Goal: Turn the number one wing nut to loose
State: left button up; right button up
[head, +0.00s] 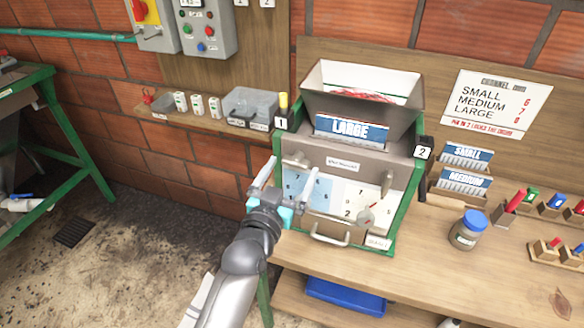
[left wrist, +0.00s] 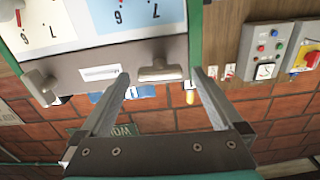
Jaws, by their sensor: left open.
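The number one wing nut (head: 297,160) is a grey winged knob on the left of the pulper's front plate, below the tag marked 1 (head: 281,123). It also shows in the left wrist view (left wrist: 160,72), with its wings lying roughly level. My left gripper (head: 289,178) is open and empty in front of the plate. In the left wrist view its fingertips (left wrist: 161,77) stand on either side of the wing nut, apart from it; the remaining depth is hard to judge. A second wing nut (head: 387,182) sits at the plate's right side. My right gripper is not in view.
The green-framed pulper has a LARGE plate (head: 351,129), dials (head: 309,189) and a drawer handle (head: 330,236). A blue-lidded jar (head: 467,231) and holders marked SMALL and MEDIUM (head: 461,182) stand right on the bench (head: 420,270). A shelf with bins (head: 250,106) is left.

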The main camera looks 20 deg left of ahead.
pick_arm(q)
jog(key=shift+w, duration=0.5)
jog(key=shift+c, duration=0.4)
